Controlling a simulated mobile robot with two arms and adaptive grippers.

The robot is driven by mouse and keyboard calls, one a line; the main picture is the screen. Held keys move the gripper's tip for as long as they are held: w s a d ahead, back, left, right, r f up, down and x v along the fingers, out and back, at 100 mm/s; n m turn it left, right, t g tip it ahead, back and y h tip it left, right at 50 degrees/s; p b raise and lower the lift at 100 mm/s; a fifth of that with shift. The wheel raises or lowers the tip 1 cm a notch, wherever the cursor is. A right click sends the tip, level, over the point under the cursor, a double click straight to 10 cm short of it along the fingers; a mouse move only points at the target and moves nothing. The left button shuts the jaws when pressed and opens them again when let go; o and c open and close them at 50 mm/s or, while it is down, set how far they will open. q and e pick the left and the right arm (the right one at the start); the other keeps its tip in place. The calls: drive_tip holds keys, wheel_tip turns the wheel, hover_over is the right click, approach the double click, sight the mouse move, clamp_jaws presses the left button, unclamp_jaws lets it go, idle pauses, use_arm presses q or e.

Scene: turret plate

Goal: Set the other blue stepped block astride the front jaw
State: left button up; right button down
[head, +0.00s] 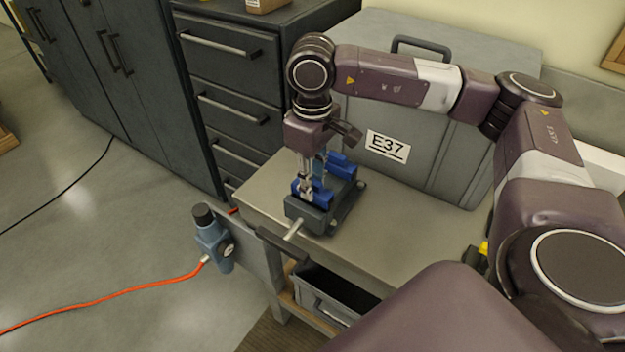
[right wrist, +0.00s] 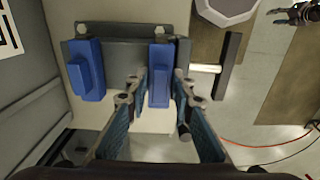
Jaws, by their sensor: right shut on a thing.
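The grey vise (head: 318,222) stands on the bench near its front left corner. One blue stepped block (head: 343,166) sits on its rear jaw; it also shows at left in the right wrist view (right wrist: 87,70). My right gripper (head: 306,192) points down over the front jaw and is shut on the other blue stepped block (right wrist: 160,76). That block (head: 321,195) is at the front jaw, roughly parallel to the first. Whether it rests on the jaw or hangs just above it, I cannot tell. A dark gripper-like part (right wrist: 294,13), probably my left gripper, shows at the top right corner of the wrist view.
The vise's screw and black handle bar (head: 281,245) stick out past the bench's front edge. A large grey case (head: 440,120) labelled E37 stands behind the vise. A blue regulator (head: 214,238) with an orange hose is at left. The bench top (head: 395,235) right of the vise is clear.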

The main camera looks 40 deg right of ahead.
drive_tip(key=shift+f+b, duration=0.3)
drive_tip(key=shift+b, duration=0.25)
idle(0.6)
idle(0.4)
drive_tip(key=c, duration=1.6)
unclamp_jaws()
wheel_tip(320, 180, up, 12)
drive_tip(key=shift+r, duration=0.1)
